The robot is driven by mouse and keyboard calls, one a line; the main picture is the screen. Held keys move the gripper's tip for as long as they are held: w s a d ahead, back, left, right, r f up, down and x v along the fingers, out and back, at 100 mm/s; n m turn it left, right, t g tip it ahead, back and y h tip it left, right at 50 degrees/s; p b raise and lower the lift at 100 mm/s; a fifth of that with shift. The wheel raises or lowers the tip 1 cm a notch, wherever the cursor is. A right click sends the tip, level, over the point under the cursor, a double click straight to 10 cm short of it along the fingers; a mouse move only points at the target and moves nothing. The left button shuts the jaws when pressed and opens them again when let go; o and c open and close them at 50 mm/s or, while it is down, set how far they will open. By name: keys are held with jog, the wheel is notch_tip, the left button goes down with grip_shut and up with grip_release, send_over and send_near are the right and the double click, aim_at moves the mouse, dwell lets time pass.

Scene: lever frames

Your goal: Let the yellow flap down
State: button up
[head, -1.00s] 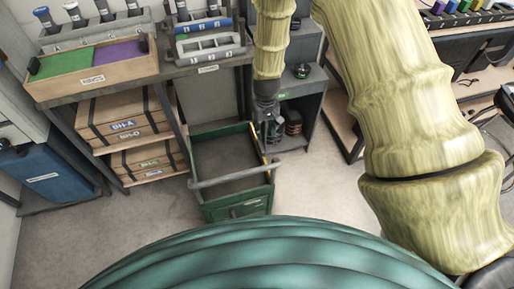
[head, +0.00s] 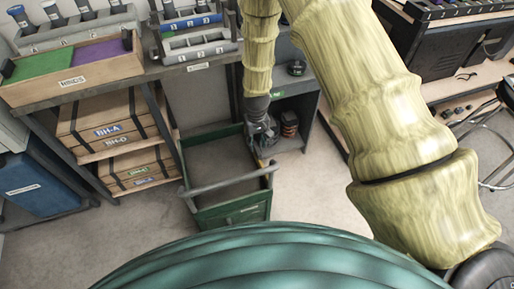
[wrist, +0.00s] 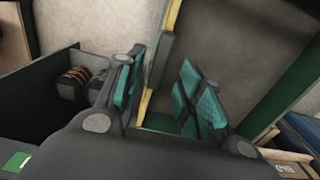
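The yellow flap (wrist: 172,14) shows in the wrist view as a narrow yellow strip, seen nearly edge-on, along the side of a green cart (wrist: 297,82). A dark grey bar (wrist: 161,62) runs beside the strip. My gripper (wrist: 160,72) is open, its teal pads apart, with the strip and bar in view between and beyond the fingers. I cannot tell whether it touches them. In the head view my gripper (head: 262,140) points down at the right side of the green cart (head: 234,212) and hides most of the flap there.
A grey shelf unit (head: 296,110) stands close right of the cart. A workbench with wooden boxes (head: 112,128) stands to the left, holding a green and purple tray (head: 72,82). A blue bin (head: 28,190) is at far left. Floor (head: 315,190) is open to the cart's right.

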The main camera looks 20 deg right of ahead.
aim_at(257, 148)
jog(key=shift+f, duration=2.3)
grip_shut()
